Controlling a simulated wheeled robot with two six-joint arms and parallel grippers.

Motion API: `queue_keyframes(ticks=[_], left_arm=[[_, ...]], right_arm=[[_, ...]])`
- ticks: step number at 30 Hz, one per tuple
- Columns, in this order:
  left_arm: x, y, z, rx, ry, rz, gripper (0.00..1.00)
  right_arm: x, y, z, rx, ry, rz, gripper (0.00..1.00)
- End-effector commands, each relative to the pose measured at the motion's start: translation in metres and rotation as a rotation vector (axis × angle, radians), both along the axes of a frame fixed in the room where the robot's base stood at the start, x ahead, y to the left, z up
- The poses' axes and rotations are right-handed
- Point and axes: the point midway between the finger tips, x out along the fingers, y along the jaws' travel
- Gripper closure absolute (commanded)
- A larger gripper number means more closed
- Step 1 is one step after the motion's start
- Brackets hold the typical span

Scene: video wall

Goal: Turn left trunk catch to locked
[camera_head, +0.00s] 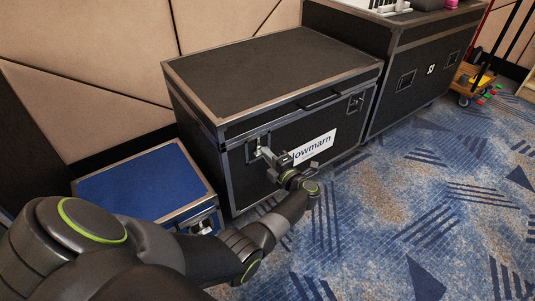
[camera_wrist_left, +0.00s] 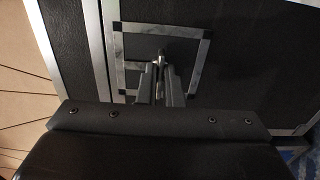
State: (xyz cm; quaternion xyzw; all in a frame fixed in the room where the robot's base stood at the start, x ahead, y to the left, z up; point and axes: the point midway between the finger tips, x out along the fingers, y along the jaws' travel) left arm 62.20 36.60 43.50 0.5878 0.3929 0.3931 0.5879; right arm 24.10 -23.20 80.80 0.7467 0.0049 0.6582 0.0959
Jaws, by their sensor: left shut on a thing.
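The black trunk (camera_head: 290,70) with metal edges stands against the wall, its lid down. Its left catch (camera_head: 254,150) is a small latch in a square metal frame on the front face, near the left corner. My left gripper (camera_head: 267,153) is at this catch. In the left wrist view the left catch (camera_wrist_left: 162,58) shows inside its frame, and the fingers of my left gripper (camera_wrist_left: 160,75) are shut on it. The fingers hide part of the catch, so its exact turn is hard to tell. My right gripper is not in view.
A blue-topped case (camera_head: 145,183) stands low to the left of the trunk. A second black trunk (camera_head: 420,75) stands to the right. A right catch (camera_head: 356,102) and a white label (camera_head: 313,147) are on the trunk front. Patterned carpet (camera_head: 400,210) in front is clear.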

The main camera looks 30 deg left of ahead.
Motion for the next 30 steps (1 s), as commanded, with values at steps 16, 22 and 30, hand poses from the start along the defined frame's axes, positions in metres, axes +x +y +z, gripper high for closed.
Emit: queue_keyframes(ticks=[16, 22, 30], left_arm=[[0.0004, -0.0007, -0.0003, 0.006, 0.016, -0.002, 0.88], [0.0003, -0.0004, -0.0003, 0.005, 0.015, -0.001, 0.72], [-0.0004, -0.0015, -0.0001, 0.005, 0.014, -0.001, 0.72]], right_arm=[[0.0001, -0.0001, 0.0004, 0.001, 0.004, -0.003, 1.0], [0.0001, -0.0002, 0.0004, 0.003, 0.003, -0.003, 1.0], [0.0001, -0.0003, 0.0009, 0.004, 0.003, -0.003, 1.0]])
